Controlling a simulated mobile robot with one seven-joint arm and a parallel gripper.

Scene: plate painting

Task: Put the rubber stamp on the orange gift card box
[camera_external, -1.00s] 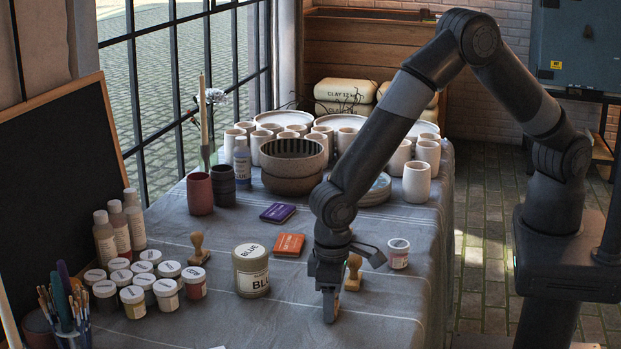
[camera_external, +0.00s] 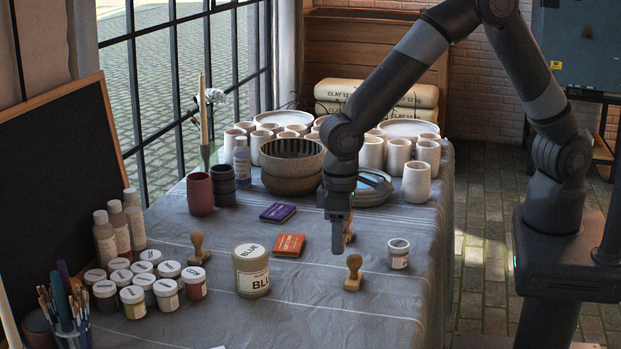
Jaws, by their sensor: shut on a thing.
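My gripper (camera_external: 337,245) is shut and hangs above the table, right of the orange gift card box (camera_external: 289,244). A tan wooden piece (camera_external: 348,232) shows at the right edge of its fingers. It looks like part of a rubber stamp in the grip, mostly hidden by the fingers. The orange box lies flat, and its top is bare. Another wooden stamp (camera_external: 353,273) stands on the table just in front and to the right of my gripper. A further wooden stamp (camera_external: 199,248) stands at the left by the paint jars.
A BLUE jar (camera_external: 251,271) stands in front of the orange box, and a purple box (camera_external: 277,213) lies behind it. A small labelled cup (camera_external: 398,254) stands at the right. Bowls and white cups crowd the back. The front right of the tablecloth (camera_external: 380,315) is clear.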

